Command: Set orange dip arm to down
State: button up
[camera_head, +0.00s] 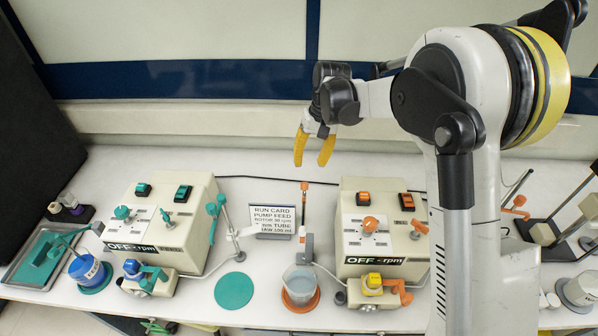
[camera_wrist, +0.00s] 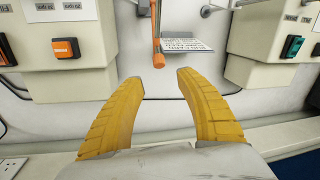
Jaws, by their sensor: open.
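The orange dip arm (camera_head: 304,188) stands behind the glass beaker (camera_head: 299,283) on the orange coaster, beside the run card. It looks like an upright thin rod with an orange grip on top, raised above the beaker. In the wrist view its orange grip (camera_wrist: 158,62) lies just beyond the fingertips, between them and not touching. My gripper (camera_head: 311,163) has yellow fingers, spread and empty, above and behind the dip arm near the back wall. It also shows in the wrist view (camera_wrist: 158,79). The arm's lower joint is hard to make out.
The orange-switch pump box (camera_head: 379,225) stands to the right and the teal-switch box (camera_head: 160,220) to the left. The run card (camera_head: 273,220) stands close beside the dip arm. A teal post (camera_head: 216,210) with clamp is farther left. A dark cable runs along the back.

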aim_at(305, 183)
jog(key=f, duration=0.3)
jog(key=a+f, duration=0.1)
jog(key=f, duration=0.2)
jog(key=f+b, duration=0.1)
jog(key=f, duration=0.2)
jog(key=shift+s+a+f, duration=0.2)
jog(key=shift+a+f, duration=0.05)
jog(key=shift+c, duration=0.6)
grip_shut()
